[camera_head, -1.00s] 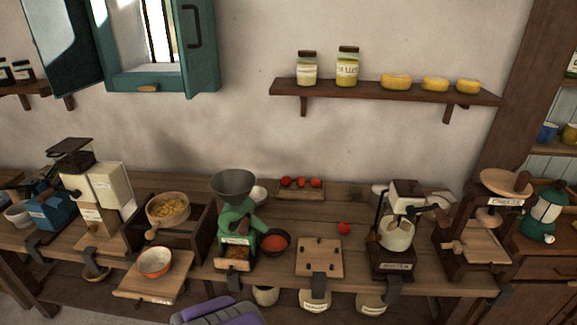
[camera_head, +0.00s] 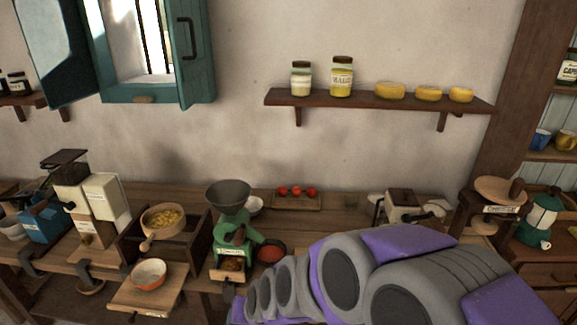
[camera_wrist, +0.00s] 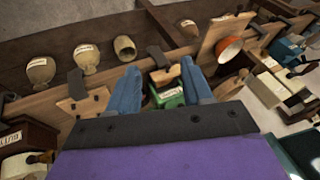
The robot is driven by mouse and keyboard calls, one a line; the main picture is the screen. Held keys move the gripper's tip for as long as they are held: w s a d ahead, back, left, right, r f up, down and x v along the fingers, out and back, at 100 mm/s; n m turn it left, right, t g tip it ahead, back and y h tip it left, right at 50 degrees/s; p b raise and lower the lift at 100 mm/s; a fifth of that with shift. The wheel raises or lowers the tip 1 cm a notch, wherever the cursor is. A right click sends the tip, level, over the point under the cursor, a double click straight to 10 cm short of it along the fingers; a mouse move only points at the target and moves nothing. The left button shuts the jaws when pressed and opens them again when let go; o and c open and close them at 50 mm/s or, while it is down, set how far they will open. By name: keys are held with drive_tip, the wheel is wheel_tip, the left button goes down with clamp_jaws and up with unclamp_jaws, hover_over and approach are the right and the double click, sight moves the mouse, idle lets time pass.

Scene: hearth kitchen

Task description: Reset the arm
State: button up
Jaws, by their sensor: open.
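My gripper (camera_wrist: 160,90) shows in the wrist view with its two blue fingers apart and nothing between them. Beyond the fingers is the green grinder (camera_wrist: 168,97) with its small wooden drawer, apart from them as far as I can see. In the head view my grey and purple arm extends across the lower right, and the gripper itself is not visible there. The arm hides the pegged wooden board and much of the machine to its right. The green grinder (camera_head: 232,235) stands on the counter left of the arm.
A wooden counter (camera_head: 340,213) runs along the wall with several mills, an orange bowl (camera_head: 149,272) and a tray of tomatoes (camera_head: 297,199). A shelf (camera_head: 380,102) above holds jars and cheeses. The wall space between shelf and counter is clear.

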drive_tip(key=s+d+r+g+h, duration=0.2)
drive_tip(key=s+d+r+g, duration=0.1)
drive_tip(key=s+d, duration=0.9)
drive_tip(key=s+d+r+g+h, duration=0.2)
drive_tip(key=s+d+r, duration=0.3)
drive_tip(key=s+d, duration=0.7)
drive_tip(key=shift+s+m+g+h, duration=0.2)
drive_tip(key=shift+m+g+h, duration=0.2)
